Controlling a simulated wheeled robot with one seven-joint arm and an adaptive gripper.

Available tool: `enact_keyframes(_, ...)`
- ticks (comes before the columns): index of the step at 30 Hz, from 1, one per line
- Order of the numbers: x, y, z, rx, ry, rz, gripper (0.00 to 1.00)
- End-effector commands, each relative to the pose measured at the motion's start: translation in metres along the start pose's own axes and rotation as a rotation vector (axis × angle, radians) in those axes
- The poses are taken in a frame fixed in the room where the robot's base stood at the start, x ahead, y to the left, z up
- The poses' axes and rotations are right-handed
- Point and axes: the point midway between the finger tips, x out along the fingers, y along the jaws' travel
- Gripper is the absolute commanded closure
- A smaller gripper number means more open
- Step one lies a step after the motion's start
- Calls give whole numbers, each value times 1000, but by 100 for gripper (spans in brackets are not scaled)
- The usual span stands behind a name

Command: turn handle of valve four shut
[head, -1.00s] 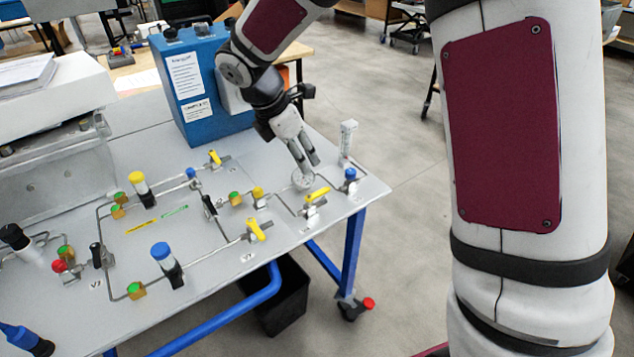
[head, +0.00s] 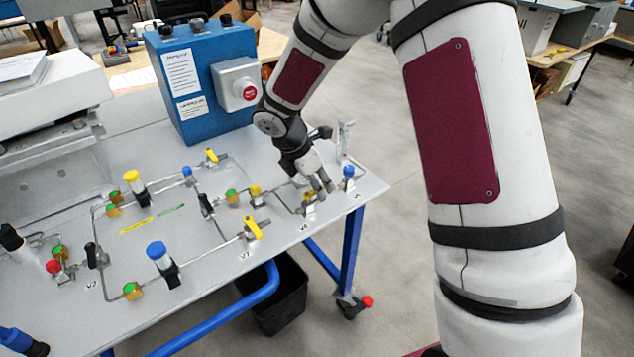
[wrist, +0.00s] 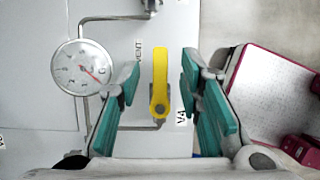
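The yellow handle (wrist: 160,82) of a valve lies between the two teal finger pads of my gripper (wrist: 160,90) in the wrist view. A gap shows on each side of the handle, so the gripper is open around it and not gripping. The handle runs up and down in that picture, with its pivot at the lower end. A label beside it is partly covered and reads like "VA" or "V4". In the head view my gripper (head: 323,186) is low over this valve (head: 309,208) near the table's right end and hides most of the handle.
A round gauge (wrist: 82,67) sits left of the fingers. A blue-capped valve (head: 348,172) and a clear upright tube (head: 345,138) stand just right of the gripper. Another yellow-handled valve (head: 253,229) is to the left. A blue box (head: 198,85) with a red button stands behind.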

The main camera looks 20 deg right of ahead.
Motion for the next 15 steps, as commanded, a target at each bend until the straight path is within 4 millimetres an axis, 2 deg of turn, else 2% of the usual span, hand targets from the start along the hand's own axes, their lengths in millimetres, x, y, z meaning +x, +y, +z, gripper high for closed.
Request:
enact_keyframes(3, 0, 0, 0, 0, 0, 0, 67)
enact_keyframes(7, 0, 0, 0, 0, 0, 0, 96)
enact_keyframes(8, 0, 0, 0, 0, 0, 0, 100)
enact_keyframes(15, 0, 0, 0, 3, 0, -2, 100)
